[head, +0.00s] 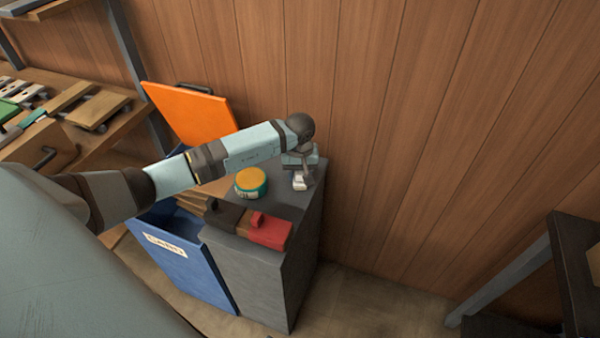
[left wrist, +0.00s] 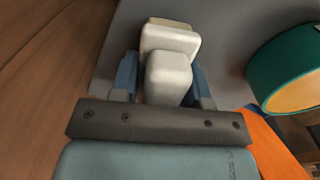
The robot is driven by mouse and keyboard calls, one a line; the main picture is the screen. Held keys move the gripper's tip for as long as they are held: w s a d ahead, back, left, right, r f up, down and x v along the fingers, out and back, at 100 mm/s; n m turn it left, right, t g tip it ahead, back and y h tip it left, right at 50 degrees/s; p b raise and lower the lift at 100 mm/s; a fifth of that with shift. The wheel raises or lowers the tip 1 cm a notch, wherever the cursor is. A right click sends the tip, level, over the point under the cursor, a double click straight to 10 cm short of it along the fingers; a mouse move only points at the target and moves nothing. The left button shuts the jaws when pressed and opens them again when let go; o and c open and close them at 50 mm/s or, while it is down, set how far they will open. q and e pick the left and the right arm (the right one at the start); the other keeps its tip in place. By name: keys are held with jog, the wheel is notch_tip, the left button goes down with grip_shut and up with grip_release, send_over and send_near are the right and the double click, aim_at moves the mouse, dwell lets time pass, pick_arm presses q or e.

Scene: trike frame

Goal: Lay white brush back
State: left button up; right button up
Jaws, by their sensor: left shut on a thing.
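The white brush (left wrist: 168,77) sits between the two blue fingers of my left gripper (left wrist: 164,70) in the left wrist view. Its pale handle points toward the camera, and a wider white part with a beige edge shows beyond. In the head view my left gripper (head: 301,172) is at the far right corner of the grey cabinet top (head: 297,207), pointing down, with the white brush (head: 300,183) showing small below it. I cannot tell whether the brush touches the top. My right gripper is not in view.
A teal jar with a yellow lid (head: 251,181) stands left of the gripper. A red block with a dark part (head: 268,232) lies at the front of the top. A blue labelled panel (head: 180,262) and an orange panel (head: 190,112) flank the cabinet. A wooden wall (head: 420,130) is close behind.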

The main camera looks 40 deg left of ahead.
pick_arm(q)
jog(key=shift+f, duration=0.15)
jog(key=o, duration=1)
jog(key=shift+o, duration=0.2)
notch_tip(320, 180, up, 12)
jog(key=shift+r+p, duration=0.25)
jog(key=shift+p, duration=0.1)
